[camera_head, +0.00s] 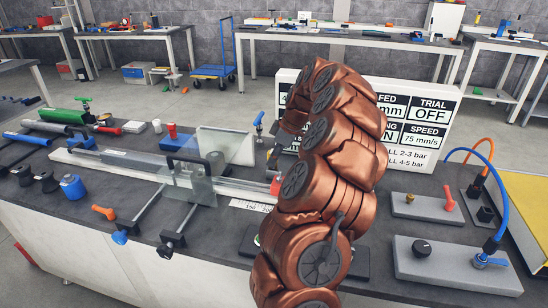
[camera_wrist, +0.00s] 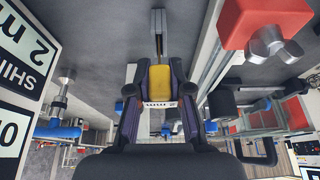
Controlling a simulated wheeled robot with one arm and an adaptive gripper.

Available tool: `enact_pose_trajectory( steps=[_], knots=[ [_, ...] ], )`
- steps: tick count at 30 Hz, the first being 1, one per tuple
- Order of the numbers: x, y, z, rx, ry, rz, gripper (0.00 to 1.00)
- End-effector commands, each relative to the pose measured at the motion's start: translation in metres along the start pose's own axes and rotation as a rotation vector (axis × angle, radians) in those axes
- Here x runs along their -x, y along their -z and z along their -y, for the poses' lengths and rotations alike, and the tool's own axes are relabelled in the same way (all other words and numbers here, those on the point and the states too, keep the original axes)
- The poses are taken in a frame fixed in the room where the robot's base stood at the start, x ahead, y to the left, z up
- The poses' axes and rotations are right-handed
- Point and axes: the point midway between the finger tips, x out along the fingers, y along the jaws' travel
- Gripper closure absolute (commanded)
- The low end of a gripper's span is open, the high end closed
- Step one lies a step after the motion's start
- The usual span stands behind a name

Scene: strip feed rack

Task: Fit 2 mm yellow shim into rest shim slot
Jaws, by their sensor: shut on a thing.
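In the wrist view, my gripper (camera_wrist: 158,76) is shut on the yellow shim (camera_wrist: 160,80), which has a white printed label at its near end. The shim sits between both fingers and points up the picture. Just past its far end is a narrow grey metal bar or slot-like part (camera_wrist: 158,32); I cannot tell whether the two touch. I cannot make out the rest shim slot for certain. In the head view, my copper arm hides the shim and most of the gripper.
A red block with a wing knob (camera_wrist: 266,38) is close on the right in the wrist view. The strip feed rail (camera_head: 120,165) with clear guards (camera_head: 195,180) lies left of my arm. The white sign board (camera_head: 415,115) stands behind it. Grey plates with hoses (camera_head: 450,265) lie right.

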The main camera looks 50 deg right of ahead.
Motion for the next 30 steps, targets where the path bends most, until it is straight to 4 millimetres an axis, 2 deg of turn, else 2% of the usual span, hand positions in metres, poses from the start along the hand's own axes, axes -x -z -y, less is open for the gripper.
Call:
enact_pose_trajectory(
  steps=[30],
  knots=[
    [-0.019, -0.008, 0.000, 0.000, -0.001, 0.000, 1.00]
  ],
)
